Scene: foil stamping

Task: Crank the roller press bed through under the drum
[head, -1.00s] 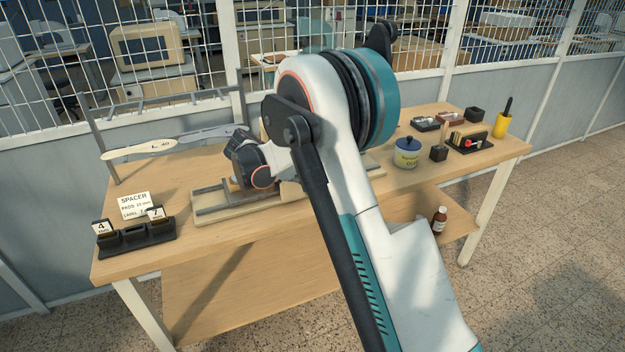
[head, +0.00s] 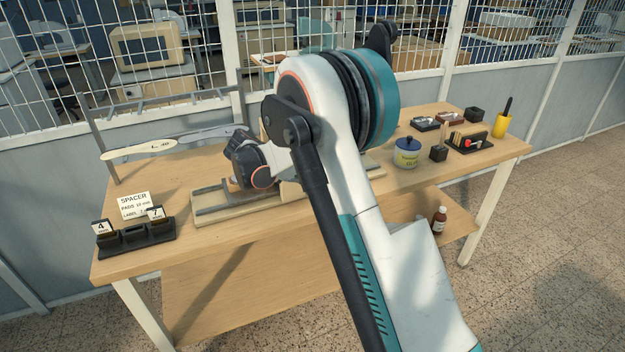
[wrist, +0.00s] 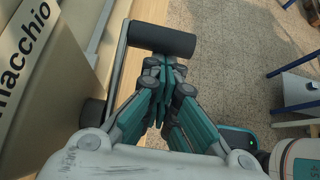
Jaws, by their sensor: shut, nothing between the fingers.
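The roller press (head: 215,211) stands on the wooden table, its pale base and grey rails showing left of my arm. My arm hides most of it, including the drum. In the wrist view, the press's cream side panel (wrist: 50,100) with black lettering fills the left. A crank with a black cylindrical handle (wrist: 162,40) juts out from it on a grey bar. My gripper (wrist: 164,66) is shut and empty, its fingertips just below the handle in the picture. I cannot tell whether they touch it. The head view hides my gripper behind my arm.
A black holder with number cards (head: 135,237) and a spacer card (head: 134,205) sit at the table's left. A glue jar (head: 408,152), small trays and a yellow cup (head: 502,125) stand at the right. A brown bottle (head: 439,220) is on the lower shelf.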

